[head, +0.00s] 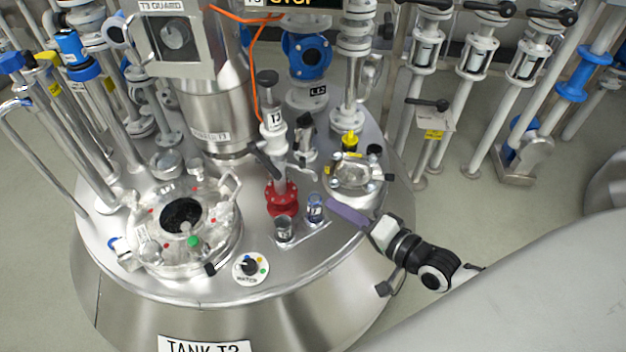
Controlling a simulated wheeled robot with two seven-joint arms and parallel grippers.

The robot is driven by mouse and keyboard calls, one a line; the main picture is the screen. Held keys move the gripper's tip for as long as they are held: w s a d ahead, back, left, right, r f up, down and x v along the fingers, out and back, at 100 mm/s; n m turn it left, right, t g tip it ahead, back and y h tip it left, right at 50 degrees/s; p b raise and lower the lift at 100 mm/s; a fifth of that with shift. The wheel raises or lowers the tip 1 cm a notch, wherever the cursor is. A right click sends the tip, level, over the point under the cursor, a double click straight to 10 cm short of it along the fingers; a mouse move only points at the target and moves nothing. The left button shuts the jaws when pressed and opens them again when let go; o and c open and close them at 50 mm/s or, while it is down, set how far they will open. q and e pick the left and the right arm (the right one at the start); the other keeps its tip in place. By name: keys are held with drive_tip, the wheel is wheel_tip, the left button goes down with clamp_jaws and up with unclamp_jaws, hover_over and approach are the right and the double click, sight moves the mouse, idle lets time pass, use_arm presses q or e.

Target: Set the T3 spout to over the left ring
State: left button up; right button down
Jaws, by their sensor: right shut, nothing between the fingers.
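A small grey spout (302,172) reaches out from the column to the right. Below it, a small plate (305,238) carries a clear cup at the left ring (284,229) and a blue-marked vial at the right ring (315,208). The spout end looks nearer the right side than the left ring; its exact aim is unclear. My right gripper (337,207), with purple fingers, is shut and empty just right of the vial. My left gripper is out of view.
A round glass-topped manway (186,225) and a small selector knob (250,267) lie left of the plate. A smaller clamped port (354,175) is behind my right gripper. Pipes crowd the back.

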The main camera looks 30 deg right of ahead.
sight(300, 166)
drive_tip(key=w+d+r+m+t+b, duration=0.2)
drive_tip(key=w+d+r+m, duration=0.15)
drive_tip(key=d+m, duration=0.2)
drive_tip(key=w+a+b, duration=0.2)
drive_tip(key=w+a, duration=0.2)
drive_tip(key=w, duration=0.4)
drive_tip(key=shift+w+a+f+h, duration=0.2)
drive_tip(key=shift+a+h, duration=0.1)
drive_tip(key=shift+a, duration=0.1)
drive_tip(key=shift+n, duration=0.25)
